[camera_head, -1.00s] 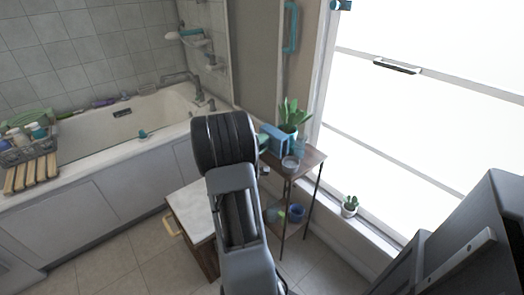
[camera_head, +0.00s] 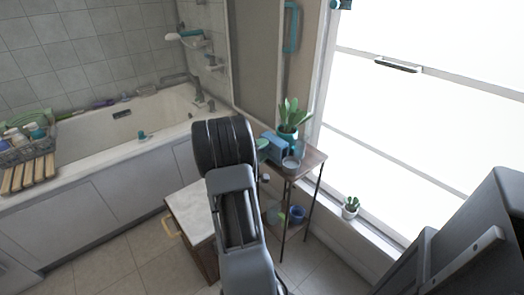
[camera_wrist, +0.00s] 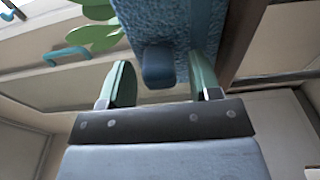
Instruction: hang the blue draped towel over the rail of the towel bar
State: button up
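The blue towel (camera_head: 274,146) is on the small wooden side table by the window, partly hidden behind my arm in the head view. In the wrist view, the textured blue towel (camera_wrist: 165,22) is just beyond my gripper (camera_wrist: 163,82). A darker blue block-like part (camera_wrist: 158,66) lies between the two green fingers, with a gap on each side. My gripper is open; in the head view my wrist mostly hides it. A teal upright bar (camera_head: 291,28) is on the wall behind; I cannot tell if it is the towel bar.
A potted plant (camera_head: 289,115) and a glass (camera_head: 291,163) stand close to the towel on the side table (camera_head: 312,160). A white-topped cabinet (camera_head: 190,208) is left of my arm. The bathtub (camera_head: 100,150) runs along the back left. The window (camera_head: 430,110) bounds the right.

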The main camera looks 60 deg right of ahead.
jog(key=shift+r, duration=0.2)
jog(key=a+r+n+t+y, duration=0.1)
jog(key=a+t+y, duration=0.2)
jog(key=a+y, duration=0.5)
jog(key=a+r+n+t+y+p, duration=0.1)
jog(key=a+t+y, duration=0.3)
jog(key=a, duration=3.1)
jog(key=r+y, duration=0.1)
jog(key=y, duration=0.4)
jog(key=shift+s+a+r+n, duration=0.15)
jog(key=shift+s+n, duration=0.15)
jog(key=shift+n, duration=0.1)
